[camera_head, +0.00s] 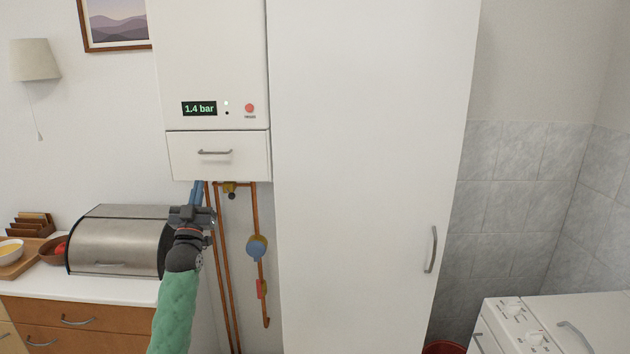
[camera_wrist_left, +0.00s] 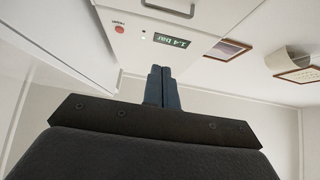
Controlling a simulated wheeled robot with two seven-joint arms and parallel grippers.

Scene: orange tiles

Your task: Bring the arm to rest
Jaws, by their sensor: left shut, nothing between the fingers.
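My left gripper (camera_head: 201,192) is raised in front of the wall, below the white boiler (camera_head: 212,65), with its fingers pointing up. Its blue fingers are together and hold nothing; they also show closed in the left wrist view (camera_wrist_left: 161,87). The boiler's display (camera_head: 199,108) reads 1.4 bar, with a red button (camera_head: 249,107) to its right. The boiler's lower flap (camera_head: 218,155) with a grey handle looks shut. My right gripper is in neither view.
Copper pipes (camera_head: 222,260) with a blue-handled valve (camera_head: 257,247) run just right of my left gripper. A steel bread bin (camera_head: 117,240) stands on the counter at left. A tall white cabinet (camera_head: 365,170) fills the middle. A white appliance (camera_head: 560,325) is at lower right.

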